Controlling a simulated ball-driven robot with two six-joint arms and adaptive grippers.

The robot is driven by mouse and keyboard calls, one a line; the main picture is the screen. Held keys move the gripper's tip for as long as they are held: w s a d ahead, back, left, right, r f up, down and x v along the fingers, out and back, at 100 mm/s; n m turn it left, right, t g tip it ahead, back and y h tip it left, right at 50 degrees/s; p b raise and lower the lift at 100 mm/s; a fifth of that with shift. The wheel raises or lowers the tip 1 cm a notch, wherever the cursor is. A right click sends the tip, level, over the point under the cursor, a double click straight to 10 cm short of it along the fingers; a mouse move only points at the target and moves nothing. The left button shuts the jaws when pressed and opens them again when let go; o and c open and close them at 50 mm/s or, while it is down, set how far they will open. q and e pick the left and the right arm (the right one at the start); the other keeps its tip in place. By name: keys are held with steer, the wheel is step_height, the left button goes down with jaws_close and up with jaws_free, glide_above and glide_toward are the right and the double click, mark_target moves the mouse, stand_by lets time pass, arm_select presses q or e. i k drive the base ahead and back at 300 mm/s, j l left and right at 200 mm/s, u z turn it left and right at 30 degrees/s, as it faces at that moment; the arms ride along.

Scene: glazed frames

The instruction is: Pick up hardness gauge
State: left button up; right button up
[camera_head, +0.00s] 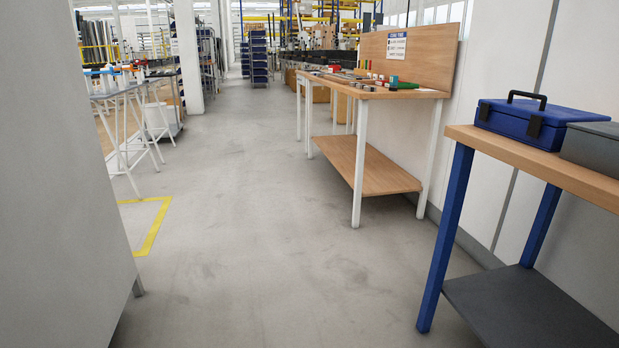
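I cannot make out a hardness gauge from here. Several small tools and parts lie on a wooden workbench (425,94) with white legs, right of the middle and some way off. Neither of my grippers shows in the head view.
A blue toolbox (537,119) and a grey case (594,147) sit on a blue-legged bench (572,164) at the near right. A grey panel (50,190) blocks the near left. White trestles (128,130) stand farther left. The grey floor (260,220) between is clear.

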mark_target(393, 79)
steer(key=i+l+z, duration=0.1)
steer(key=i+z, duration=0.15)
steer(key=i, duration=0.5)
steer(key=i+z, duration=0.25)
steer(key=i, duration=0.5)
steer(key=i+j+z, duration=0.2)
steer(key=i, duration=0.55)
steer(key=i+j+z, duration=0.15)
steer(key=i+j, duration=0.25)
steer(key=i+j+z, duration=0.1)
steer(key=i+j, duration=0.3)
steer(key=i+j+z, duration=0.15)
steer(key=i+j, duration=0.25)
steer(key=i+j+z, duration=0.15)
steer(key=i+j, duration=0.2)
steer(key=j, duration=0.25)
